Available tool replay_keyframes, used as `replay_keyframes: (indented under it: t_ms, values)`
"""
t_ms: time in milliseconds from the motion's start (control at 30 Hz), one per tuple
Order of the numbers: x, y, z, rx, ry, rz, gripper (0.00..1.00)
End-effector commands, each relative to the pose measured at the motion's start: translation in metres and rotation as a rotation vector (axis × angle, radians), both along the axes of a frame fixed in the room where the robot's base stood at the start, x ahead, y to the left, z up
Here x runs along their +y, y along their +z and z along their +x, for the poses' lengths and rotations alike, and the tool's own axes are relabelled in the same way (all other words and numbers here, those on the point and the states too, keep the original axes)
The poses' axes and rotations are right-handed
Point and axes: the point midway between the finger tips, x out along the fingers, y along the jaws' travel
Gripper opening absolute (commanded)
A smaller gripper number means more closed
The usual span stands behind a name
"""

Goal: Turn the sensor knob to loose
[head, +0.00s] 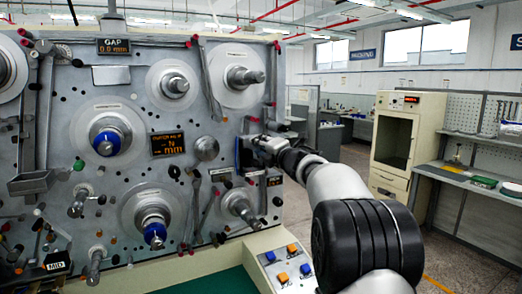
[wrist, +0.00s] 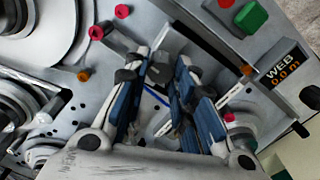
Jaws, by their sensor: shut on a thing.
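The winding machine's upright panel (head: 130,190) fills the left of the head view. My gripper (head: 246,152) reaches its right part from the right. In the wrist view my gripper (wrist: 162,82) has its blue-padded fingers against the panel, shut on what looks like the dark sensor knob (wrist: 179,108). The knob is mostly hidden between the fingers, and its pointer direction cannot be read. Pale label strips (wrist: 163,124) lie beside the fingers, too small to read.
An orange WEB readout (wrist: 286,75) and green and red buttons (wrist: 250,17) are near the fingers. Spindles, including one (head: 240,205) below my gripper, and thin levers crowd the panel. A control box (head: 280,268) is below. The aisle right of the machine is open.

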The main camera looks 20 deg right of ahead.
Motion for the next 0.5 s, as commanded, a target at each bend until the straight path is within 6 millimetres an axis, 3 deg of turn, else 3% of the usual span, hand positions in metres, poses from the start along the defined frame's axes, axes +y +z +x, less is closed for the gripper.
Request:
replay_keyframes:
  t_ms: [500]
  values:
    - [-0.0001, 0.0, 0.0, -0.003, 0.0, -0.102, 0.0]
